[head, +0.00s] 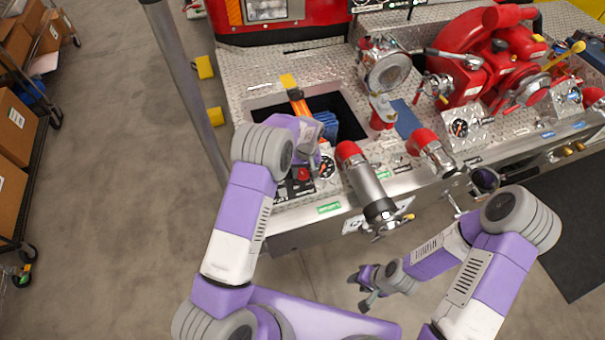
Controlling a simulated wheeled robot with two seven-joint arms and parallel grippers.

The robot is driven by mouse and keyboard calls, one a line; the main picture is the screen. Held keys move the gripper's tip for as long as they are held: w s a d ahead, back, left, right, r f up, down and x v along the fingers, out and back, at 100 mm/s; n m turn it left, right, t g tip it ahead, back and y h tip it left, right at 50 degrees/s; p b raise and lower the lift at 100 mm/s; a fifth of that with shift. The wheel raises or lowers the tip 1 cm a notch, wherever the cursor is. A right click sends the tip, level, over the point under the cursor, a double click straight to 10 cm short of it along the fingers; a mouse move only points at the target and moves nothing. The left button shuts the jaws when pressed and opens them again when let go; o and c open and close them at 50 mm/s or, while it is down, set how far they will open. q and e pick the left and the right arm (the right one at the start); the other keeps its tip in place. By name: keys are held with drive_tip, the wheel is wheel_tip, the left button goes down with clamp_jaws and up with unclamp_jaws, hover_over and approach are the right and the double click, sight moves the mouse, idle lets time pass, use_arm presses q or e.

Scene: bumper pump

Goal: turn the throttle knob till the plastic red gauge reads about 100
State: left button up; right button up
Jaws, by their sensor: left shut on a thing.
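My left gripper (306,168) reaches down onto the small control panel at the front edge of the pump deck. It is shut on a red knob (303,174), which I take to be the throttle knob; the gripper and wrist partly hide it. A round gauge (327,168) with a dark face sits just right of the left gripper. Its reading is too small to tell. My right gripper (361,288) is empty, low in front of the bumper, with its fingers apart.
A red-capped metal nozzle (370,190) sticks out right of the panel. A second red-capped outlet (432,152) and another gauge (460,128) are further right. An open deck bin (345,104) lies behind the panel. Floor on the left is clear up to a shelf of boxes (12,140).

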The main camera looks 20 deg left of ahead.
sight(305, 172)
use_arm(q)
drive_tip(key=shift+m, duration=0.4)
drive_tip(key=o, duration=1.1)
drive_tip(key=shift+c, duration=0.2)
drive_tip(key=r, duration=0.7)
drive_tip(key=shift+w+d+r, duration=0.2)
drive_tip(key=shift+d+r, duration=0.05)
drive_tip(key=shift+d, duration=0.15)
